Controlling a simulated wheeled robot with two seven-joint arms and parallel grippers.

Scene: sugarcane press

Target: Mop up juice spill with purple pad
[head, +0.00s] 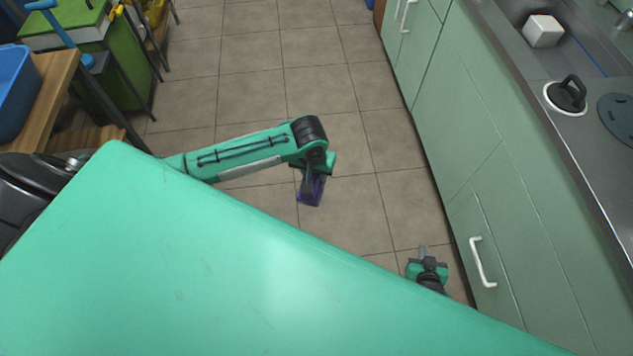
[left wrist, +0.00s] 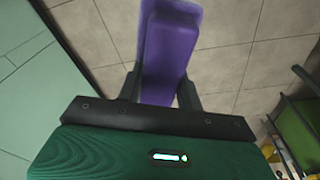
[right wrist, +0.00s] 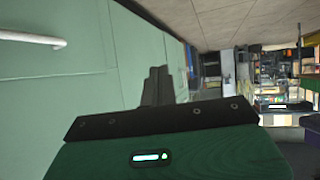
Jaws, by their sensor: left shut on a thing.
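The purple pad (head: 312,192) hangs from my left gripper (head: 312,180) above the tiled floor. In the left wrist view the pad (left wrist: 170,45) is a long purple block, held between the two dark fingers. My left gripper is shut on it. My right gripper (head: 423,252) is low beside the cabinet fronts, with nothing in it. In the right wrist view its two dark fingers (right wrist: 156,86) are together. I cannot make out any juice spill in these frames.
Green cabinets (head: 460,140) with white handles and a steel counter (head: 530,80) run along the right. A white block (head: 543,31) lies in the sink. A green box (head: 125,65), a wooden table (head: 52,90) and a blue bin (head: 15,90) stand left. The tiled floor (head: 290,80) between is clear.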

